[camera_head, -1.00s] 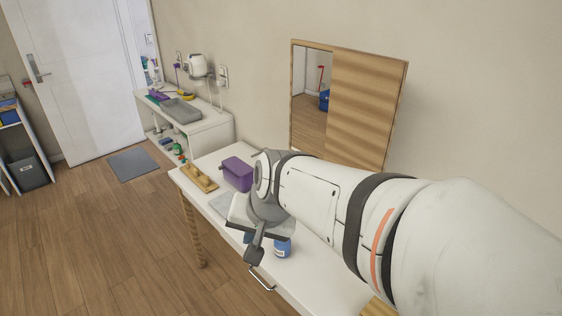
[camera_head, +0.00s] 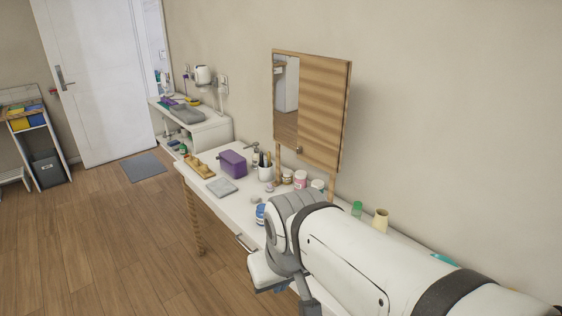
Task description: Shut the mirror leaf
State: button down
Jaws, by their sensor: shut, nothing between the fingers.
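The mirror (camera_head: 285,98) hangs on the wall above the long white table in a wooden frame. Its wooden leaf (camera_head: 324,112) covers the right part, and the left part of the glass is bare. A small round knob (camera_head: 298,150) shows near the leaf's lower left corner. My gripper (camera_head: 268,274) is low in front of the table's front edge, well below the leaf and apart from it. It is shut and holds nothing; its fingertips are hard to make out. My arm hides part of the table.
The white table (camera_head: 225,203) carries a purple box (camera_head: 233,163), a wooden tray (camera_head: 201,165), a cup with brushes (camera_head: 265,171), several jars (camera_head: 300,179), a blue-labelled jar (camera_head: 261,214) and a cream vase (camera_head: 380,221). The space before the leaf looks clear.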

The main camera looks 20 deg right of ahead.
aim_at(322, 81)
jog(key=z, duration=0.9)
jog(key=k, duration=0.1)
jog(key=u, duration=2.3)
jog(key=i, duration=1.35)
jog(key=z, duration=2.15)
jog(key=i, duration=1)
jog(key=u, duration=0.05)
